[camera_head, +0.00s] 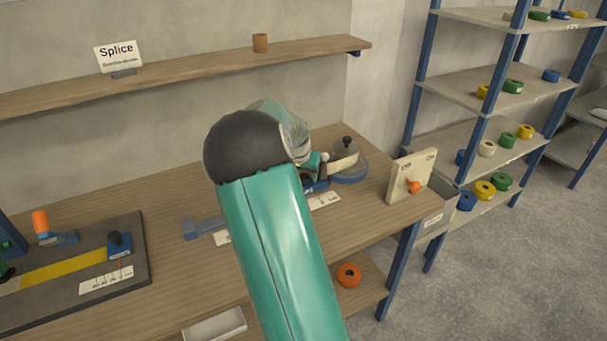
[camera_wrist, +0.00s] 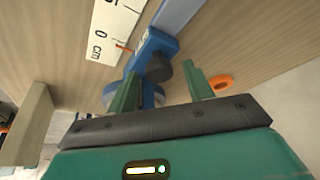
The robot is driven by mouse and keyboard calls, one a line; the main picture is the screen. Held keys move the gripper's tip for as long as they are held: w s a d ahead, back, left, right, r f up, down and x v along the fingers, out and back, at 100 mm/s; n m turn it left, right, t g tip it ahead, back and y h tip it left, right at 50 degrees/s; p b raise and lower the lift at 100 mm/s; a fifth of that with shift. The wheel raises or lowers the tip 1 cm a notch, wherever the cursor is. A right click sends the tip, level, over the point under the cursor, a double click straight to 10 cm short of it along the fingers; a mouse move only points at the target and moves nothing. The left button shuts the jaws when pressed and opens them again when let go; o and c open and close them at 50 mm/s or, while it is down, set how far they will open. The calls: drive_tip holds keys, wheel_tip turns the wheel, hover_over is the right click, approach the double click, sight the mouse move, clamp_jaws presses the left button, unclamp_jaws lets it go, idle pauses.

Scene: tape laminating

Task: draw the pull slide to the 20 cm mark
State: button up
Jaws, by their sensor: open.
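The pull slide is a blue block with a black knob (camera_wrist: 158,68) in the wrist view. Its thin red pointer lies at the 0 cm mark of the white scale (camera_wrist: 112,30); the 20 cm mark is out of that view. A blue rail (camera_wrist: 180,12) runs on from the slide. My gripper (camera_wrist: 161,78) is open, its green fingers apart on either side of the knob, which shows between them; I cannot tell whether they touch it. In the head view my arm hides most of the rail; the rail's blue end (camera_head: 203,228) shows left of it.
A tape roll holder (camera_head: 347,166) stands behind the slide, and an upright pale board (camera_head: 410,175) is at the table's right end. A dark mat (camera_head: 130,285) with another blue slide and yellow tape lies at left. An orange ring (camera_head: 349,275) sits on the lower shelf.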

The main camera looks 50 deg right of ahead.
drive_tip(key=shift+c, duration=0.2)
clamp_jaws()
drive_tip(key=w+a, duration=0.2)
drive_tip(key=a, duration=0.4)
drive_tip(key=w+a, duration=0.2)
drive_tip(key=a, duration=0.4)
drive_tip(key=w+a, duration=0.2)
drive_tip(key=a, duration=0.5)
drive_tip(key=shift+o, duration=0.2)
unclamp_jaws()
drive_tip(key=shift+r, duration=0.1)
drive_tip(key=v, duration=1.3)
drive_tip(key=shift+r, duration=0.3)
drive_tip(key=shift+s+a, duration=0.2)
drive_tip(key=shift+a, duration=0.05)
